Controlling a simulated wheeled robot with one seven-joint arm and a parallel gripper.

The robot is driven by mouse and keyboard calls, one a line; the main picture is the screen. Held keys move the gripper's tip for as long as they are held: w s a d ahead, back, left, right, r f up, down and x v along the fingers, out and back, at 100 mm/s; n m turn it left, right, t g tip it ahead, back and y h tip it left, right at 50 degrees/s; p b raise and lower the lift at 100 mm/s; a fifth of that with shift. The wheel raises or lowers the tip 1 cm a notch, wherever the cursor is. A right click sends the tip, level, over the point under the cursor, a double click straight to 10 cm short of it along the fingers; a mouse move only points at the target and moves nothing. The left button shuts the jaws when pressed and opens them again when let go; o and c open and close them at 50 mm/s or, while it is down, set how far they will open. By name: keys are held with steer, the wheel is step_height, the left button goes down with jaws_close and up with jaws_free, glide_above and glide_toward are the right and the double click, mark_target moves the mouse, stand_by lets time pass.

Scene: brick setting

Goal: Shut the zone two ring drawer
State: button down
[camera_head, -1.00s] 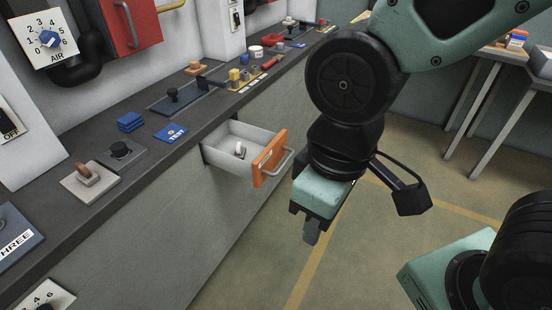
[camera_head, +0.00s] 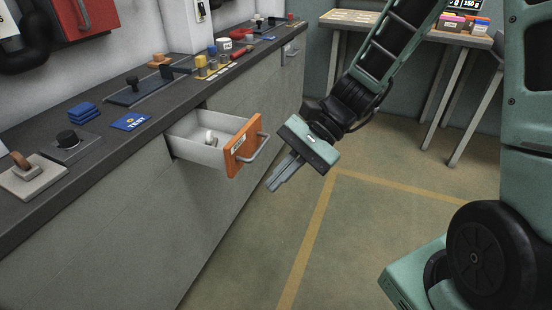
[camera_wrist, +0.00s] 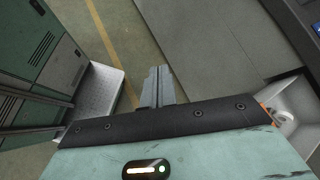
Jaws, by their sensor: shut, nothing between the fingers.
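The ring drawer (camera_head: 207,140) stands open, pulled out from the grey counter front. It has an orange front panel (camera_head: 242,146) and a grey bar handle (camera_head: 259,146). A white ring-like item (camera_head: 210,137) lies inside it. My gripper (camera_head: 276,184) is shut and empty, just right of and below the orange front, apart from it, its fingers pointing down and left. In the wrist view, the shut fingers (camera_wrist: 159,84) show over the floor and counter front. A corner of the drawer (camera_wrist: 293,102) shows at the right edge, partly hidden by my gripper body.
The counter top (camera_head: 95,150) carries a blue TEST card (camera_head: 131,122), stacked blue blocks (camera_head: 82,112), a black knob plate (camera_head: 68,144) and several small items further back. A side table (camera_head: 410,27) stands at the back right. The floor before the counter is clear.

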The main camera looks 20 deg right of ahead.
steer(key=w+d+f+m+t+b, duration=0.3)
steer(key=w+d+f+m+t, duration=0.25)
steer(key=w+d+m, duration=0.35)
steer(key=w+d+f+m+t+b, duration=0.4)
steer(key=d+m+t, duration=0.3)
steer(key=d, duration=0.4)
steer(key=r+b+x, duration=0.1)
steer(key=x, duration=1.3)
steer(key=shift+w+a+y, duration=0.3)
steer(key=shift+w, duration=0.2)
steer(key=shift+r, duration=0.15)
steer(key=b, duration=0.2)
glide_toward(220, 142)
steer(key=w+a+r, duration=0.1)
steer(key=w+a, duration=0.3)
steer(key=w+a+r, duration=0.1)
steer(key=w+a, duration=0.1)
steer(key=shift+w+r, duration=0.1)
steer(key=shift+r, duration=0.2)
steer(key=shift+w+a, duration=0.35)
steer(key=shift+a, duration=0.05)
steer(key=shift+w+r, duration=0.1)
steer(key=shift+r, duration=0.1)
